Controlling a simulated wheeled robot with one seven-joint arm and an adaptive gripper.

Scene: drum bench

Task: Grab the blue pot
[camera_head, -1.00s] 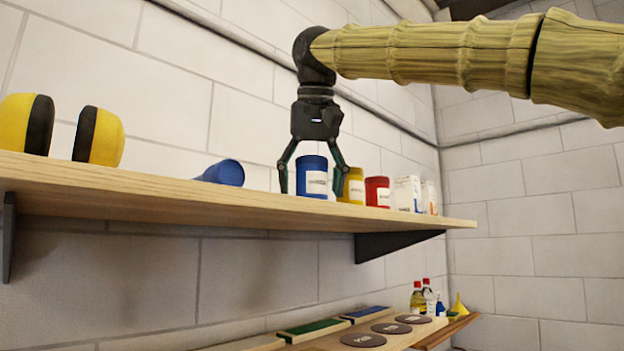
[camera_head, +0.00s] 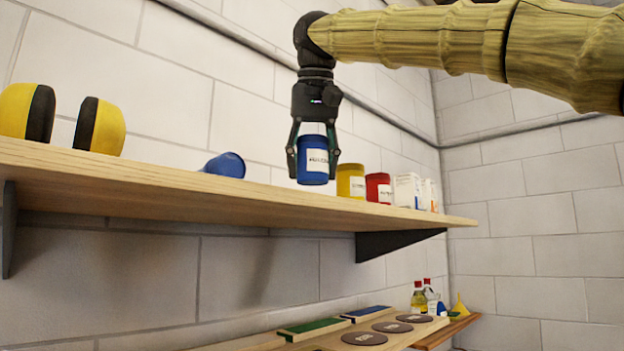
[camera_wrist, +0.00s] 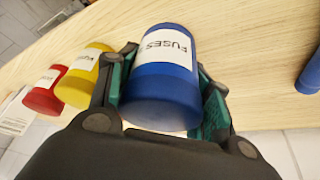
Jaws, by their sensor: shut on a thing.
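The blue pot (camera_head: 313,160) has a white label and is upright in my gripper (camera_head: 313,162). My gripper is shut on it, with one finger on each side. In the head view the pot hangs a little above the wooden shelf (camera_head: 260,198). The wrist view shows the blue pot (camera_wrist: 163,80) between the green-padded fingers, its label reading "FUSES". The pot's far side is hidden.
A yellow pot (camera_head: 350,181) and a red pot (camera_head: 378,188) stand to the right, then white boxes (camera_head: 407,190). A blue cup-like object (camera_head: 226,165) lies on its side to the left. Yellow earmuffs (camera_head: 98,127) sit further left. A lower bench (camera_head: 340,338) holds brown discs.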

